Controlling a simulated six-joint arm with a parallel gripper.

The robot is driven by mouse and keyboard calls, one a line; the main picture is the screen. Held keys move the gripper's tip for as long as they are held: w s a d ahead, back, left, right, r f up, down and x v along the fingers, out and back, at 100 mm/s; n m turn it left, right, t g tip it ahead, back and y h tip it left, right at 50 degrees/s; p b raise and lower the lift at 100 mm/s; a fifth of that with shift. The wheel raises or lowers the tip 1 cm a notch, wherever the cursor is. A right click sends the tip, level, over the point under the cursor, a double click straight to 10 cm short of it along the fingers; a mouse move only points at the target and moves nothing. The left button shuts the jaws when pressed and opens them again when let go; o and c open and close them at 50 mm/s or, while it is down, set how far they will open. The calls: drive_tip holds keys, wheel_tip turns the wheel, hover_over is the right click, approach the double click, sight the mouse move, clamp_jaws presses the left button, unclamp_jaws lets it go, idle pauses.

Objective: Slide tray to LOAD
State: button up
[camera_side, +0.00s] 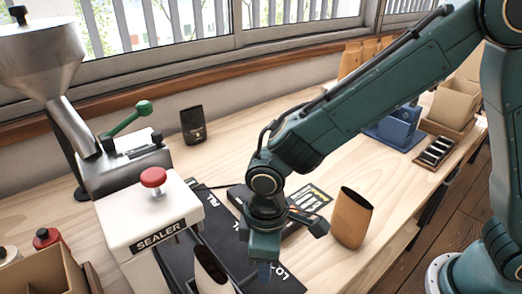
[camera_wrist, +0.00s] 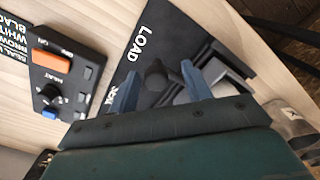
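A black plate with the white word LOAD (camera_wrist: 146,45) lies under my gripper, and lettering also shows on it in the side view (camera_side: 283,279). A dark round knob (camera_wrist: 157,76) stands on the black surface, apparently the tray's handle; the tray's outline is partly hidden by my gripper. My gripper (camera_wrist: 159,69) is open, its two blue fingers on either side of the knob with gaps visible. I cannot tell whether the pouch stands in the tray.
The white sealer (camera_side: 150,225) with a red button stands left of the black plate. A control panel (camera_wrist: 66,75) with an orange switch lies beside the plate. A brown pouch (camera_side: 352,216) stands to the right. A blue holder (camera_side: 395,128) is farther back.

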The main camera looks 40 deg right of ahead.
drive_tip(key=shift+w+r, duration=0.1)
drive_tip(key=shift+w, duration=0.05)
drive_tip(key=shift+r, duration=0.6)
wheel_tip(320, 180, up, 12)
drive_tip(key=shift+r, duration=0.2)
idle(0.4)
drive_tip(key=s+d+r+m+t+y, duration=0.1)
drive_tip(key=s+d+r+m, duration=0.15)
drive_tip(key=d, duration=0.45)
drive_tip(key=s+d+r+m+t, duration=0.15)
drive_tip(key=d+r, duration=0.25)
drive_tip(key=d, duration=0.4)
drive_tip(key=s+d+f+m+t+h, duration=0.1)
drive_tip(key=s+d+m+t, duration=0.2)
drive_tip(key=s+d+m, duration=0.2)
drive_tip(key=shift+s+d, duration=1.9)
drive_tip(key=shift+d, duration=0.9)
